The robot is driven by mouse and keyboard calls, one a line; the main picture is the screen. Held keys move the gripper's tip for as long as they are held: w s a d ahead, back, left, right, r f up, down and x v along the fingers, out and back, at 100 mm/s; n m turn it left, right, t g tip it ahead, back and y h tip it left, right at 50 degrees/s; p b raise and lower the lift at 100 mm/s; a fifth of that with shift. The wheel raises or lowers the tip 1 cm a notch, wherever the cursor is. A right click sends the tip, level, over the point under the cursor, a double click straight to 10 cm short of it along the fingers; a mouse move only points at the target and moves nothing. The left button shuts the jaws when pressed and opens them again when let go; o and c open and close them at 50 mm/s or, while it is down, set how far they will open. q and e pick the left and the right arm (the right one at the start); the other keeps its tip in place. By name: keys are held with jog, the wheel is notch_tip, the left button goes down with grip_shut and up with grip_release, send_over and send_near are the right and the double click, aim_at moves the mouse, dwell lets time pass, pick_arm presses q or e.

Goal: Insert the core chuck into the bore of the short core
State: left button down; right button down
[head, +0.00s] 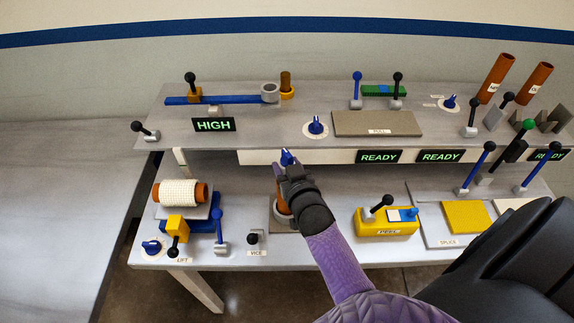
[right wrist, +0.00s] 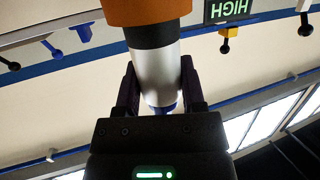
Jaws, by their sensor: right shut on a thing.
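My right gripper (head: 288,165) is in the middle of the head view, above the vice area of the lower bench. It is shut on the core chuck, a silver cylinder (right wrist: 158,75) with a black band and a blue end; the blue end (head: 286,156) shows in the head view. The brown-orange short core (head: 280,198) stands upright below, partly hidden behind my gripper. In the right wrist view the core (right wrist: 148,10) is right at the chuck's black band; I cannot tell how far the chuck is inside the bore. My left gripper is not in view.
A white-wrapped roll (head: 180,193) lies at the left. A yellow box (head: 385,228) marked PEEL stands right of the vice. The raised shelf behind carries a tan plate (head: 377,123), levers and a blue knob (head: 316,125). Two brown tubes (head: 496,78) lean at the back right.

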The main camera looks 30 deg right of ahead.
jog(key=shift+f+b, duration=0.9)
jog(key=shift+f, duration=0.2)
jog(key=shift+c, duration=0.5)
grip_release()
jog(key=p+v, duration=0.1)
jog(key=v, duration=0.9)
jog(key=shift+p, duration=0.4)
